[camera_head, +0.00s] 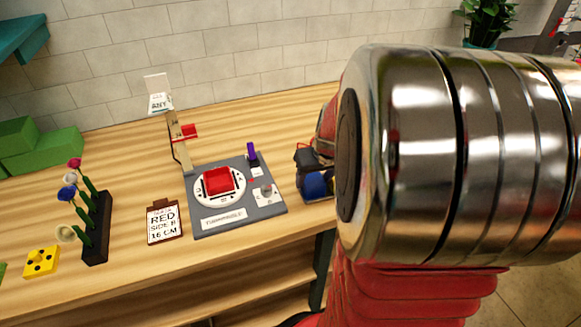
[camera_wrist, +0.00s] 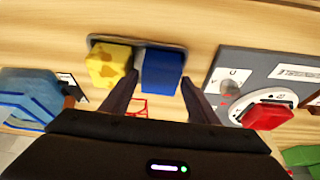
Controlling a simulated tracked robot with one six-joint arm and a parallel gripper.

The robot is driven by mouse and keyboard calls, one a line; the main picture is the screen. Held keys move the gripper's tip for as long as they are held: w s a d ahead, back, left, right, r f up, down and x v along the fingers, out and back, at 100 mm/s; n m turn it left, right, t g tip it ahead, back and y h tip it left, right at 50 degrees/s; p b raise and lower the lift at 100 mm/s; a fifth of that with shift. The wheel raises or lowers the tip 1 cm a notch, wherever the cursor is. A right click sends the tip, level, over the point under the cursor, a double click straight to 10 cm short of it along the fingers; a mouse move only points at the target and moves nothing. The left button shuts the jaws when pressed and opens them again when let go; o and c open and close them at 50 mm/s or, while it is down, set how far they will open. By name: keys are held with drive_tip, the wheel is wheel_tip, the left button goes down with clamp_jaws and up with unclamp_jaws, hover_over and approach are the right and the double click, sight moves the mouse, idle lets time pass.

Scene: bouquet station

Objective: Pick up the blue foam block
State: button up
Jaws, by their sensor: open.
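The left fingertip overlaps the yellow block's side of the gap, and the right one shows by the blue block's right edge. I cannot tell whether either touches. In the head view a blue block (camera_head: 315,186) shows beside the turntable, partly covered by my dark gripper and silver arm.
A turntable panel (camera_head: 265,207) bears a red block (camera_head: 218,181). A sign card (camera_head: 163,222), a flower rack (camera_head: 97,232) and another yellow block (camera_head: 41,262) stand to the left. Green blocks (camera_head: 45,150) lie behind. A blue bin-like object (camera_wrist: 30,98) is left of my gripper.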

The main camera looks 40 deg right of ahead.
drive_tip(key=shift+f, duration=0.1)
idle(0.5)
drive_tip(key=c, duration=0.9)
